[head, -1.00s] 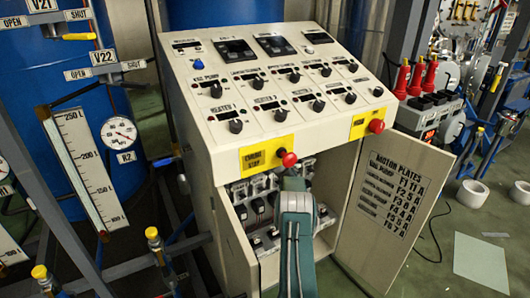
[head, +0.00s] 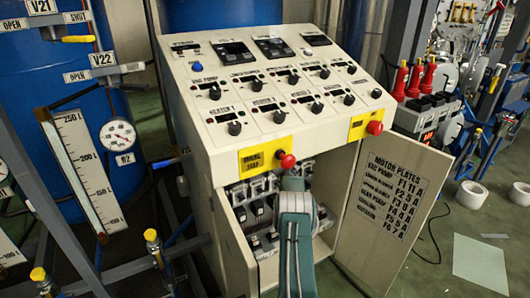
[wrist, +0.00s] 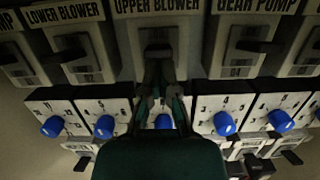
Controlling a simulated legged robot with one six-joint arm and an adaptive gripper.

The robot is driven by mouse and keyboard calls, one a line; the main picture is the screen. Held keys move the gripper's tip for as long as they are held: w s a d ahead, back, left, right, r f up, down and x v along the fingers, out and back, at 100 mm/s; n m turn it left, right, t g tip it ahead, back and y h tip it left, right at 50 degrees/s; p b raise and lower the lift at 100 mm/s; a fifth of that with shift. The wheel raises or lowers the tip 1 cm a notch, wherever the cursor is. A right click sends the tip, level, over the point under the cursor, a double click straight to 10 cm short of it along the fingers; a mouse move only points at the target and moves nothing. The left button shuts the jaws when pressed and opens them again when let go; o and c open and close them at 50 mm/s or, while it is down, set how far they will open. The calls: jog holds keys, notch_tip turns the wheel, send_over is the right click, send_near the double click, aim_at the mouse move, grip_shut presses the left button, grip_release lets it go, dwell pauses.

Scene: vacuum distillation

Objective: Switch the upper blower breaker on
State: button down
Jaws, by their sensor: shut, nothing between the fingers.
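The upper blower breaker (wrist: 157,33) is a pale block under its "UPPER BLOWER" label, at the top middle of the wrist view. My gripper (wrist: 160,67) is shut and empty, with its fingertips in front of the lower part of this breaker. In the head view my arm reaches into the open lower bay of the control cabinet (head: 222,168), and the gripper is hidden there.
The lower blower breaker (wrist: 75,45) is on the left and the gear pump breaker (wrist: 245,45) on the right, both close. Several blue knobs (wrist: 224,123) sit in a row below. The cabinet door (head: 388,205) stands open on the right, with a motor plate list.

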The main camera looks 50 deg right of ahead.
jog(key=f+v, duration=0.2)
jog(key=v, duration=0.9)
dwell(0.4)
jog(key=shift+r, duration=0.1)
